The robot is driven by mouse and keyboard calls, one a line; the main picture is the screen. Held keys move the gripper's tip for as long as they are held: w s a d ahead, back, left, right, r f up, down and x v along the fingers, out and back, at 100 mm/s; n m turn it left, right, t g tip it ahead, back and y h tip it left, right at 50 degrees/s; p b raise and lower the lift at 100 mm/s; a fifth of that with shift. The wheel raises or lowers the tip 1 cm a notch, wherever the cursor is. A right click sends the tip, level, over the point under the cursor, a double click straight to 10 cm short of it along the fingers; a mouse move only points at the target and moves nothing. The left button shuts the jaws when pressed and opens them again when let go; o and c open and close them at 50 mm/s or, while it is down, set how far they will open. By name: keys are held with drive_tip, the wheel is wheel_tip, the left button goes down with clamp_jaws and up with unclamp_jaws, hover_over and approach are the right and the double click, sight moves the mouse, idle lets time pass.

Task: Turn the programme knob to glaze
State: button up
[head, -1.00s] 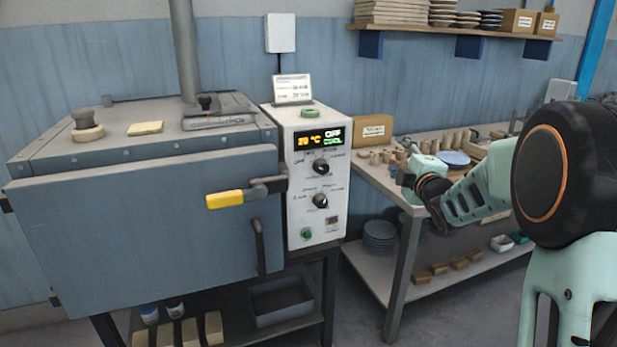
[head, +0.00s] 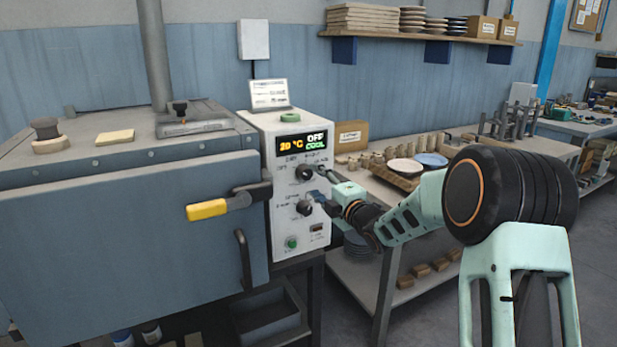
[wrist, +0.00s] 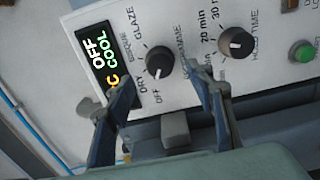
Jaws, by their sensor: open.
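The programme knob (head: 304,172) is the upper black knob on the white control panel (head: 256,190). In the wrist view the programme knob (wrist: 159,62) sits among the labels OFF, DRY, BISQUE and GLAZE, and its white mark appears to point towards OFF. My gripper (head: 319,184) is close to the panel at its right side. In the wrist view my gripper (wrist: 164,78) is open and empty, its fingers on either side of the programme knob's position, with no clear contact. The display (head: 303,143) reads OFF and COOL.
The hold time knob (wrist: 236,43) is beside my right finger in the wrist view, with a green button (wrist: 302,52) beyond it. The kiln door handle (head: 207,210) with its yellow grip sticks out left of the panel. A bench (head: 357,285) with pottery stands at the right.

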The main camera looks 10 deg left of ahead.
sight(308, 175)
drive_tip(key=shift+x, duration=2.6)
drive_tip(key=c, duration=1.2)
